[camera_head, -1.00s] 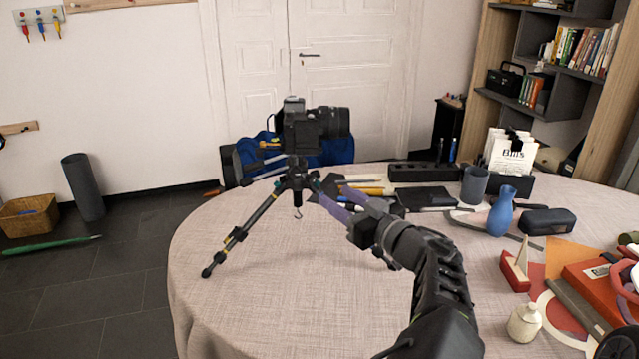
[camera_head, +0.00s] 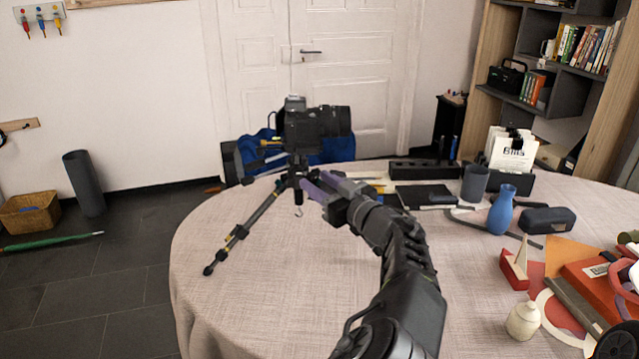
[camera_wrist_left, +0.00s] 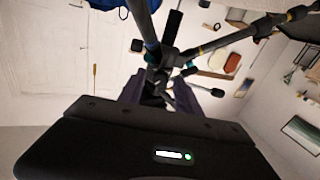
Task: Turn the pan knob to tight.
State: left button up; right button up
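A black camera (camera_head: 312,125) sits on a small tripod (camera_head: 243,232) standing on the table, its legs spread. My left gripper (camera_head: 308,185) is at the tripod's head, just below the camera, with its purple fingers pointing at it from the right. In the left wrist view the fingers (camera_wrist_left: 168,92) are apart, on either side of dark tripod parts near the leg hub (camera_wrist_left: 163,58). I cannot tell whether they touch. The pan knob cannot be made out separately; the fingers and tripod head hide that area. My right gripper is not in view.
The round table (camera_head: 270,300) has clear cloth at front left. A blue vase (camera_head: 501,210), dark case (camera_head: 547,220), grey cup (camera_head: 475,183) and card holder (camera_head: 511,150) stand at right. A blue bag (camera_head: 335,150) lies behind the camera.

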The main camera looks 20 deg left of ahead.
pick_arm(q)
grip_shut()
dwell(0.3)
jog(key=shift+f+m+b, duration=0.15)
jog(key=shift+m+b, duration=0.25)
jog(key=shift+b, duration=0.2)
jog(key=shift+m, duration=0.3)
jog(key=shift+o, duration=0.5)
grip_release()
